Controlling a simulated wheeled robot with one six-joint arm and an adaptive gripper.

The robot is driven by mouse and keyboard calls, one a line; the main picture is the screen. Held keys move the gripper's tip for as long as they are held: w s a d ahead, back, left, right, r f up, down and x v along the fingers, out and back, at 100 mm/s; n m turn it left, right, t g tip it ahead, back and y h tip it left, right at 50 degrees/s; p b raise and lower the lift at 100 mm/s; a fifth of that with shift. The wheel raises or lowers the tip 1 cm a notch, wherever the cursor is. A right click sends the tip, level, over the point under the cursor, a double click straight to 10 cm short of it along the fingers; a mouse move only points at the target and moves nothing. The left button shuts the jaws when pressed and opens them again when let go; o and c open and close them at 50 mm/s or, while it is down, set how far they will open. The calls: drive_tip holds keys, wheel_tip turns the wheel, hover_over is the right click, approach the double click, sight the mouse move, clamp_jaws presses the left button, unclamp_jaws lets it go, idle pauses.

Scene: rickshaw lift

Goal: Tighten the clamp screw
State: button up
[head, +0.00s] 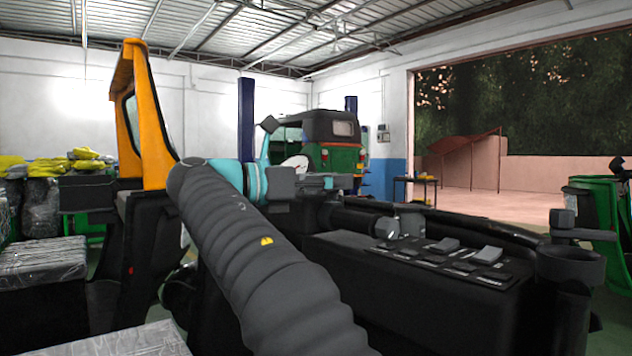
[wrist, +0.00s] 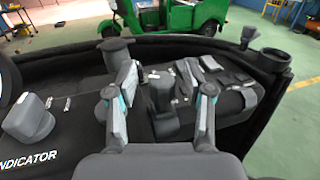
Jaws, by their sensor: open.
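My gripper (head: 330,183) reaches over a black dashboard-like panel (head: 385,262) in the head view. In the wrist view my gripper (wrist: 162,88) has its two grey and teal fingers spread apart, and nothing is held. A dark upright block (wrist: 163,108) stands between and beyond the fingers; contact cannot be told. A dark round-topped post (wrist: 116,50) rises behind the left finger. I cannot make out for sure which part is the clamp screw.
Several flat switches (head: 488,254) lie on the panel, with a black cup-like holder (head: 572,268) at its right end. A grey knob (wrist: 28,118) stands at left in the wrist view. A green three-wheeler (head: 335,155) is parked behind, with open floor around it.

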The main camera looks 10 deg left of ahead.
drive_tip(key=shift+a, duration=0.1)
drive_tip(key=v, duration=1.1)
drive_tip(key=shift+s+a, duration=0.25)
drive_tip(key=shift+a, duration=0.1)
drive_tip(key=shift+f, duration=0.1)
